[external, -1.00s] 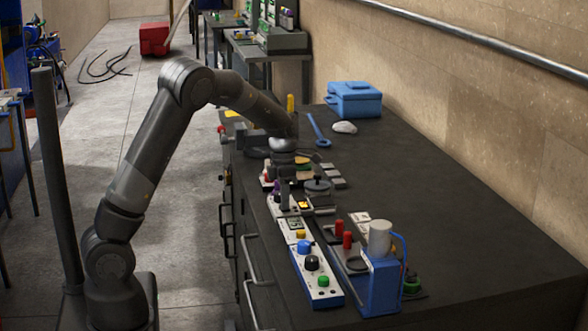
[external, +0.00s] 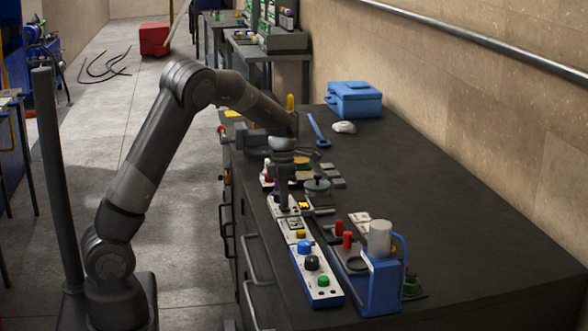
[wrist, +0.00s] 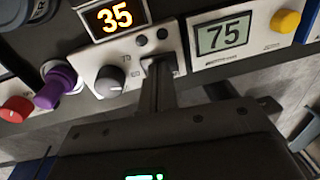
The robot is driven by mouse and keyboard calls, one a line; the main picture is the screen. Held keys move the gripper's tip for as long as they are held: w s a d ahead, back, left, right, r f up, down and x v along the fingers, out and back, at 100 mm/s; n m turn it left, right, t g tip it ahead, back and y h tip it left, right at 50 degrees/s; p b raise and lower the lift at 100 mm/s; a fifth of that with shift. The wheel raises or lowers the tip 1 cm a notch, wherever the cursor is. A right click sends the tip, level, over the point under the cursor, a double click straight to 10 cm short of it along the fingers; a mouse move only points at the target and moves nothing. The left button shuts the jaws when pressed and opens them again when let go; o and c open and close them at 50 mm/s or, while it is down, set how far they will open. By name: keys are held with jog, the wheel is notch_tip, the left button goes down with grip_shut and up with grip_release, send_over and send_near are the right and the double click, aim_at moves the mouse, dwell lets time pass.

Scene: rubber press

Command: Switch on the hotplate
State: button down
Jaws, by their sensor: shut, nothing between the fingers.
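A white control unit with an orange display reading 35 (wrist: 116,17) lies under my gripper. It has a grey knob (wrist: 110,79) and small dark round buttons (wrist: 142,40). I cannot tell for certain that this is the hotplate's control. My gripper (wrist: 158,66) is shut and empty, pointing down at the unit's front right part, right of the knob. Its tips cover a dark spot there, possibly a switch; whether they touch it is unclear. In the external view my gripper (external: 284,208) stands over the same unit, left of its lit display (external: 303,206).
Right of the unit is a box with a grey display reading 75 (wrist: 224,34) and a yellow knob (wrist: 285,21). A purple knob (wrist: 55,86) and a red knob (wrist: 16,109) are to the left. A blue press-like device (external: 380,285) stands nearer on the dark bench (external: 460,230).

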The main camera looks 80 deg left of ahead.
notch_tip(320, 180, up, 14)
jog(key=a, duration=0.2)
dwell(0.4)
jog(key=shift+f, duration=0.1)
jog(key=shift+d+h, duration=0.3)
jog(key=shift+d, duration=0.35)
jog(key=f, duration=0.4)
jog(key=d+f, duration=0.1)
jog(key=f, duration=0.4)
jog(key=d+f, duration=0.1)
jog(key=f, duration=0.3)
jog(key=shift+f, duration=0.4)
